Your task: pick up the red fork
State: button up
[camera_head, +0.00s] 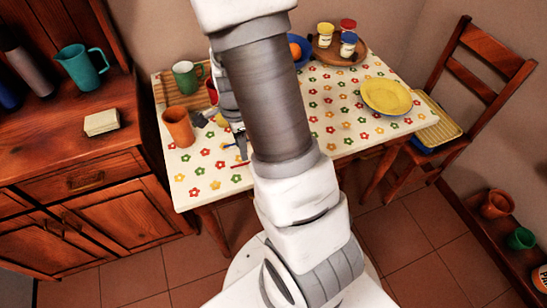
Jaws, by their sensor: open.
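A thin red piece (241,165), which may be the red fork, lies on the flowered tablecloth at the left edge of my arm. My arm hides part of it, so I cannot make out its shape. My gripper (238,129) is partly visible to the left of the thick arm link, pointing down over the left part of the table. It is open, and the view of its fingers is small. A blue piece (241,146) shows just below it; I cannot tell what it is.
An orange cup (178,128), a green mug (186,77) and a dark grey object (198,120) stand near the gripper. A yellow plate (386,97) and a round tray with jars (325,54) are farther right. A chair (481,78) stands at right.

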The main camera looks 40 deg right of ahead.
jog(key=f, duration=0.2)
jog(key=f+b, duration=0.1)
jog(key=f, duration=0.4)
jog(key=shift+w+f+b, duration=0.25)
jog(key=shift+w+b, duration=0.1)
grip_shut()
